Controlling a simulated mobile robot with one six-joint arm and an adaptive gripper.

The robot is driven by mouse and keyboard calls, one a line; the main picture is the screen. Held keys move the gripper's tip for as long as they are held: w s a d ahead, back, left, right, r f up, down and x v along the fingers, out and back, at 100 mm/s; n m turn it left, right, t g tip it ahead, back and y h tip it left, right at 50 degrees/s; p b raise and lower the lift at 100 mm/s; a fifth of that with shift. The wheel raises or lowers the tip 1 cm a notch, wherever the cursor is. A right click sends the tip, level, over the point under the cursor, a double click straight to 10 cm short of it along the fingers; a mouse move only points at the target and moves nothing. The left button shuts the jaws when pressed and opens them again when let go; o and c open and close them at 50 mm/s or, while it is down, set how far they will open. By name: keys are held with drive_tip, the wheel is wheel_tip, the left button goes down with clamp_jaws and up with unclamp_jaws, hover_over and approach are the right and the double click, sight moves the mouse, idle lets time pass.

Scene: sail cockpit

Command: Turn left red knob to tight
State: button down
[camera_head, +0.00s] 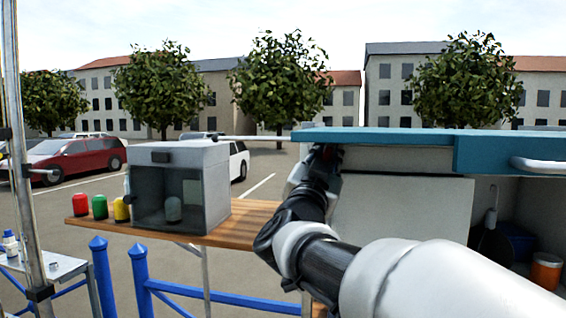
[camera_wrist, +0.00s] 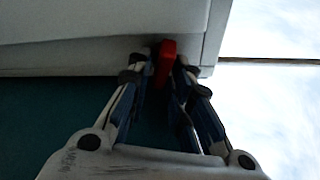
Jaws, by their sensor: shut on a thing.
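A red knob (camera_wrist: 167,62) shows in the wrist view, against the edge of a pale panel. My gripper (camera_wrist: 160,72) has its two fingers on either side of the knob and is shut on it. The knob's lower part is partly hidden between the fingers. I cannot tell from this view how far the knob is turned. In the head view my arm reaches in under the left end of a blue-topped structure (camera_head: 390,137). The knob and the fingertips are hidden there.
A grey box with a clear front (camera_head: 215,190) stands on a wooden shelf (camera_head: 250,222) left of my arm. Red (camera_head: 80,205), green (camera_head: 99,207) and yellow (camera_head: 121,209) containers stand beside it. Blue posts (camera_head: 140,275) and a metal pole (camera_head: 20,150) are at the left.

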drive_tip(key=m+g+h, duration=0.1)
drive_tip(key=m, duration=0.1)
drive_tip(key=m+h, duration=0.1)
drive_tip(key=m, duration=0.2)
drive_tip(key=shift+f+g, duration=0.1)
drive_tip(key=shift+g, duration=0.3)
drive_tip(key=m+g, duration=0.1)
drive_tip(key=m, duration=0.1)
drive_tip(key=m+g+h, duration=0.1)
drive_tip(key=m, duration=0.1)
drive_tip(key=shift+d+m, duration=0.15)
drive_tip(key=shift+m, duration=0.25)
drive_tip(key=m+g+p, duration=0.1)
drive_tip(key=m, duration=0.3)
drive_tip(key=shift+f+m+g, duration=0.1)
drive_tip(key=shift+m+g, duration=0.2)
drive_tip(key=shift+g, duration=0.1)
drive_tip(key=shift+d+f+m+g+y+p, duration=0.1)
drive_tip(key=shift+m+g+y+p, duration=0.3)
drive_tip(key=shift+m+p, duration=0.55)
drive_tip(key=shift+s+f+m, duration=0.1)
drive_tip(key=shift+m, duration=0.35)
drive_tip(key=c, duration=1.6)
unclamp_jaws()
drive_tip(key=shift+c, duration=0.2)
drive_tip(key=shift+b, duration=0.3)
